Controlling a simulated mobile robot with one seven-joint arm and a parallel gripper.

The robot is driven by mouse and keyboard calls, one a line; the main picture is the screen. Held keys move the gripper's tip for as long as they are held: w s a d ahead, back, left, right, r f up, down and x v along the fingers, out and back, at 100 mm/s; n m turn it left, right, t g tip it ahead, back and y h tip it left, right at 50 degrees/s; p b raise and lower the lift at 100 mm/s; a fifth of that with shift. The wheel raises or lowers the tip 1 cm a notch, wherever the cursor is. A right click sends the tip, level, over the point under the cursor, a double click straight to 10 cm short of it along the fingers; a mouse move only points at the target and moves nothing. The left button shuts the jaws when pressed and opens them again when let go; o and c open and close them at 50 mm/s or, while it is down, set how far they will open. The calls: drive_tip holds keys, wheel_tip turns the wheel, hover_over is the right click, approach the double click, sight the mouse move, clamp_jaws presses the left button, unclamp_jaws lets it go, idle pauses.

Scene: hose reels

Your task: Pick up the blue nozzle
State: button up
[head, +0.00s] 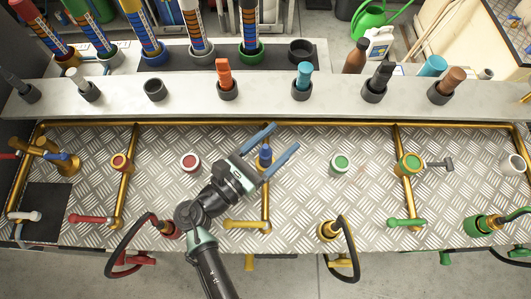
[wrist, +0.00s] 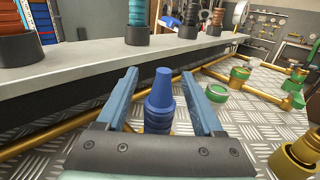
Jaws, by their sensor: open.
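The blue nozzle (head: 265,156) stands upright over the metal tread plate, at the upper end of a short brass pipe in the middle of the head view. In the wrist view the blue nozzle (wrist: 163,100) shows as a tapered, ridged cone; its foot is hidden behind my gripper's body. My gripper (head: 271,143) is open, with one blue finger on each side of the nozzle. In the wrist view my gripper (wrist: 163,86) shows a gap between each finger and the nozzle.
A grey shelf (head: 126,94) with holders and other nozzles runs behind the plate. A brass pipe (head: 330,124) runs along its foot. A yellow valve handle (head: 243,224) lies nearer.

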clamp_jaws()
idle(0.4)
